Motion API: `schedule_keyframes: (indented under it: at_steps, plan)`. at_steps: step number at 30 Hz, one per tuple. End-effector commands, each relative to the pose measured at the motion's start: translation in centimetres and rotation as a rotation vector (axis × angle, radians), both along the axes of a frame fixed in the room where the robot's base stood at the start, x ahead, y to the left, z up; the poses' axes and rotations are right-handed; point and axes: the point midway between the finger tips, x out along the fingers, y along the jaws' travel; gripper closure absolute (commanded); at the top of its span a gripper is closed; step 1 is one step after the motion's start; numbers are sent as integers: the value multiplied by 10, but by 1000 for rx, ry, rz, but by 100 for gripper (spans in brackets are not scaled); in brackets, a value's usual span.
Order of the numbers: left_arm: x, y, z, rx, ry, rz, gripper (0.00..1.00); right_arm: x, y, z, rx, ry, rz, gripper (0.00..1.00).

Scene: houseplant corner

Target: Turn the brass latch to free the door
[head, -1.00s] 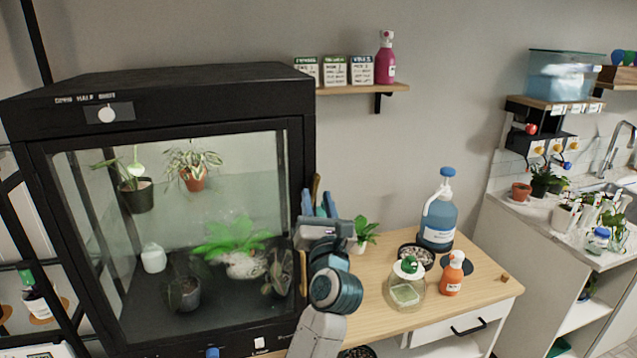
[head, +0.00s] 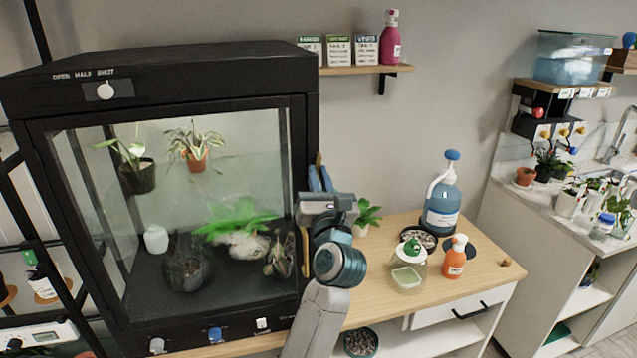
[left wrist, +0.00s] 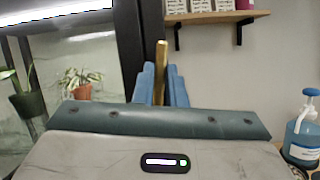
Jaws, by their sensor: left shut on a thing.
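The brass latch (head: 319,158) stands upright at the right edge of the black glass-fronted cabinet (head: 205,82). Its top also shows in the left wrist view (left wrist: 161,58). My left gripper (head: 320,178) is shut on it, with one blue finger on each side; the fingers also show in the left wrist view (left wrist: 160,84). The gripper body hides the latch's lower part. The glass door (head: 180,200) stands shut in its black frame, with potted plants behind it. My right gripper is not in view.
A wooden table to the right holds a blue jug (head: 441,205), an orange bottle (head: 455,258), a glass jar (head: 407,278) and a small plant (head: 366,212). A wall shelf (head: 365,70) with seed packets and a pink bottle hangs above. The wall space between is clear.

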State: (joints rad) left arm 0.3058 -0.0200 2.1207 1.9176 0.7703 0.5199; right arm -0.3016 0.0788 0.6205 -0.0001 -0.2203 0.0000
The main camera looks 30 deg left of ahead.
Motion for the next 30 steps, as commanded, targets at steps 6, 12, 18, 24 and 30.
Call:
schedule_keyframes:
  at_steps: [6, 12, 18, 24, 30]
  plan:
    - [0, 0, -4, -94, -115, 0, 100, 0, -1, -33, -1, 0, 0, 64]
    - [0, 0, -1, -127, -153, 0, 100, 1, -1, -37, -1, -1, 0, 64]
    - [0, 0, 0, -128, -153, -1, 100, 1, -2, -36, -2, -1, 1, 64]
    - [0, 0, 0, -128, -153, -1, 67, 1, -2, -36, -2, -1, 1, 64]
    - [0, 0, 0, -128, -153, 0, 67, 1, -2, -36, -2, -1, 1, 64]
